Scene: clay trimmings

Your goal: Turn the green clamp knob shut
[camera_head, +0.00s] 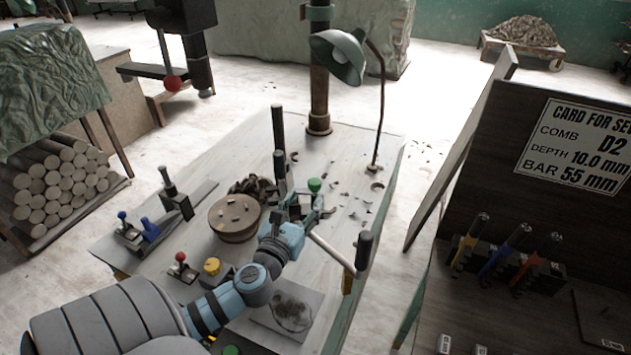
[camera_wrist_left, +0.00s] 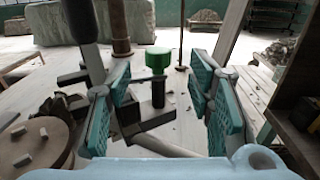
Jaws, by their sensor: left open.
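The green clamp knob (camera_head: 315,185) stands on the bench just beyond my left gripper. In the left wrist view the green knob (camera_wrist_left: 158,60) sits on top of a dark upright post, centred between the fingers and farther out than their tips. My left gripper (camera_head: 305,205) is open, and its two teal pads (camera_wrist_left: 160,95) stand apart on either side of the post in the picture. Nothing is held in it. I cannot tell from the frames whether the clamp is tight. My right gripper is not in view.
A round wooden disc (camera_head: 234,216) with clay bits is left of the gripper. A dark upright bar (camera_head: 279,130) stands behind, and a black-gripped lever (camera_head: 363,250) at right. A red-knobbed lever (camera_head: 180,257) and yellow knob (camera_head: 212,265) are near my arm. A lamp (camera_head: 342,55) overhangs the bench.

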